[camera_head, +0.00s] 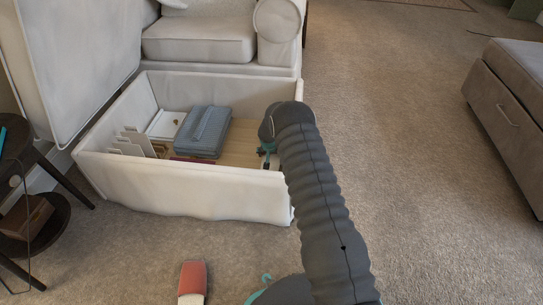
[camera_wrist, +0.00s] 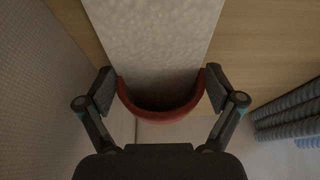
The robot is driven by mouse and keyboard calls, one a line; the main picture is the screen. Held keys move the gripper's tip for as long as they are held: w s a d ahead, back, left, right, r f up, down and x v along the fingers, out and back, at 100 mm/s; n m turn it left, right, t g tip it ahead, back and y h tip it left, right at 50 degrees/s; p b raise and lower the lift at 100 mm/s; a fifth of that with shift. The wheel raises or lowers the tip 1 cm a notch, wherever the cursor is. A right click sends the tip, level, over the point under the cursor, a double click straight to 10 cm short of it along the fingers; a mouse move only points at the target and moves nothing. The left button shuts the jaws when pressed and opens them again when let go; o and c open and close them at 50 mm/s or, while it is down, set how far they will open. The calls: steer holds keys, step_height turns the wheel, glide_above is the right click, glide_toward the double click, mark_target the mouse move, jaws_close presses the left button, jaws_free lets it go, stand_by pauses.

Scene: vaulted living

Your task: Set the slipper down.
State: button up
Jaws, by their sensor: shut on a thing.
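In the wrist view, my gripper (camera_wrist: 160,90) is shut on a slipper (camera_wrist: 155,45) with a pale grey fuzzy surface and a red curved end. The red end lies between the two fingers. The slipper is over the wooden floor of the open drawer (camera_head: 190,190); I cannot tell whether it touches that floor. In the head view, my gripper (camera_head: 267,153) is at the drawer's right end, mostly hidden by my arm, and the held slipper is hidden. Another red and white slipper (camera_head: 193,278) lies on the carpet in front of the drawer.
The drawer holds a folded blue-grey textile (camera_head: 203,131), white frames or cards (camera_head: 130,145) and a dark red flat item (camera_head: 192,159). A dark side table (camera_head: 40,215) stands at left, a grey upholstered bench (camera_head: 510,95) at right.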

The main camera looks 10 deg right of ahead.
steer(key=o, duration=1)
steer(key=p+v, duration=0.1)
steer(key=v, duration=1.1)
